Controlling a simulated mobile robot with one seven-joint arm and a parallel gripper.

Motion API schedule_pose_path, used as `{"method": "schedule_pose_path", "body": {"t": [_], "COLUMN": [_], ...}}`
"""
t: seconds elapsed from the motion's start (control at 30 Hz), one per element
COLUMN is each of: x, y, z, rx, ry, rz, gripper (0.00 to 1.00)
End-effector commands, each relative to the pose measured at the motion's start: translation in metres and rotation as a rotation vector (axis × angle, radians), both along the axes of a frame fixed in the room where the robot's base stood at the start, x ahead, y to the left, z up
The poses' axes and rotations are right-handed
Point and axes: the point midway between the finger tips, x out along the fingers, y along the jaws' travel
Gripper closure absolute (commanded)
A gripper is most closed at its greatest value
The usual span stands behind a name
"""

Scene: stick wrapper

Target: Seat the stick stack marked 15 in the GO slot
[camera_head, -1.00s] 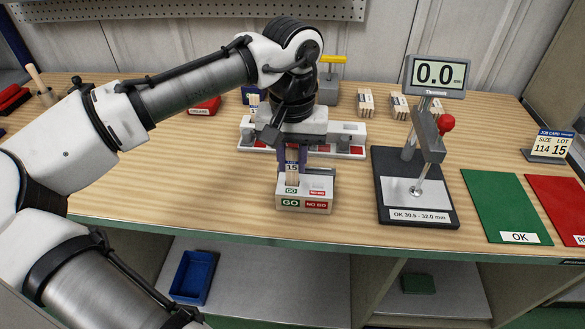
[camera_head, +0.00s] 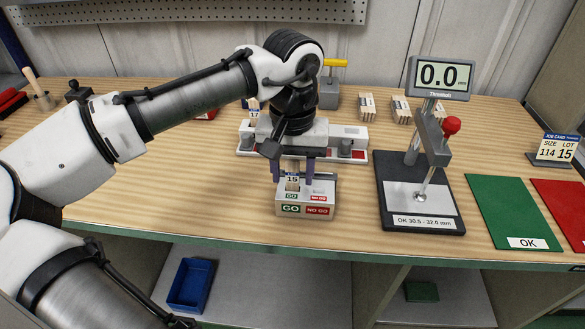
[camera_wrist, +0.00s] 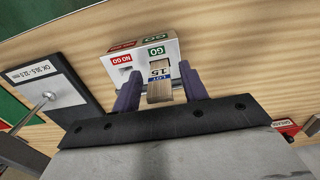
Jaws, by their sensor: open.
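The stick stack marked 15 (camera_head: 292,181) stands upright in the GO side of the small white gauge block (camera_head: 321,190). It sits lower there than its full length, with its label still showing above the block. In the wrist view the stack (camera_wrist: 159,82) shows its end and blue LOT label, at the green GO mark. My gripper (camera_head: 293,172) is open around it, a purple finger on each side. In the wrist view my gripper (camera_wrist: 160,90) shows small gaps between fingers and stack. The slot's bottom is hidden. The NO GO opening (camera_wrist: 125,70) beside it looks empty.
A thickness gauge (camera_head: 420,195) reading 0.0 stands to the right, with green OK (camera_head: 510,210) and red (camera_head: 562,205) mats beyond. A white rack (camera_head: 350,145) lies behind my gripper. More stacks (camera_head: 367,106) stand at the back. The wood in front and left is clear.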

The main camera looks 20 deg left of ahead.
Motion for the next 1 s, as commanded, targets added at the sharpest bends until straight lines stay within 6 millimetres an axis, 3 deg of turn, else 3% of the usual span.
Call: {"method": "schedule_pose_path", "body": {"t": [0.17,0.63,0.8,1.0], "x": [0.001,0.001,0.000,0.000], "y": [0.000,0.000,0.000,0.000], "z": [0.013,0.107,0.121,0.124], "rx": [0.000,0.000,0.000,0.000], "ry": [-0.003,-0.002,0.000,0.000], "rz": [0.000,-0.001,-0.001,0.000], "gripper": [0.57,0.57,0.57,0.57]}}
